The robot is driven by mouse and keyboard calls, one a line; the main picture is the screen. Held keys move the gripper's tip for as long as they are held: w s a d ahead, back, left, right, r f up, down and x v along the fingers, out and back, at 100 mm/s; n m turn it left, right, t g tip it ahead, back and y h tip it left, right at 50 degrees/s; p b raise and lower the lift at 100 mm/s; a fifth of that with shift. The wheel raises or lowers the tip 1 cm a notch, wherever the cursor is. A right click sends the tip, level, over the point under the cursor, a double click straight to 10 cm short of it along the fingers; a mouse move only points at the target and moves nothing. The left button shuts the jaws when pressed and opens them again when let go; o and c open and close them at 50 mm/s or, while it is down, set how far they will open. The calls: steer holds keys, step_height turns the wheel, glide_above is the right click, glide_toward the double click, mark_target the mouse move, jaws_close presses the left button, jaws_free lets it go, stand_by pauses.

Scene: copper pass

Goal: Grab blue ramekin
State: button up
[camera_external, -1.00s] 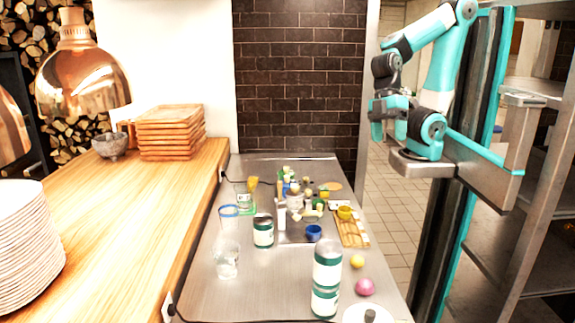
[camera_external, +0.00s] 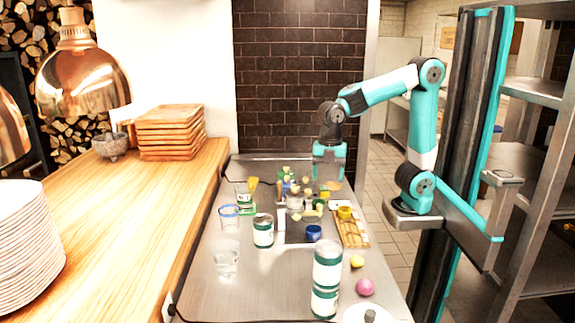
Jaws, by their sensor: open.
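The blue ramekin (camera_external: 313,233) is a small round dark-blue dish. My gripper (camera_external: 328,188) hangs from the arm above the far part of the counter, pointing down. It is open and empty, behind and above the ramekin and apart from it. Its fingertips are small and hard to make out against the items behind.
A bamboo mat (camera_external: 352,232) with a yellow cup (camera_external: 345,212) lies to the right. Green-and-white cans (camera_external: 327,263) stand in front, and another can (camera_external: 263,230) to the left. Several small bottles crowd the far side. A pink ball (camera_external: 365,287) and glasses (camera_external: 226,262) stand nearer.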

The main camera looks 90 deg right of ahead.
mark_target(314, 230)
steer(key=w+f+b, duration=0.1)
steer(key=f, duration=0.6)
steer(key=w+d+f+n+b, duration=0.1)
steer(key=f+b, duration=0.1)
steer(key=f, duration=0.5)
steer(key=w+d+f+n+b, duration=0.1)
steer(key=f+b, duration=0.1)
steer(key=f, duration=0.5)
steer(key=shift+w+d+f+h, duration=0.15)
steer(key=shift+d+f+h, duration=0.1)
steer(key=shift+f+h, duration=0.15)
steer(key=c, duration=0.7)
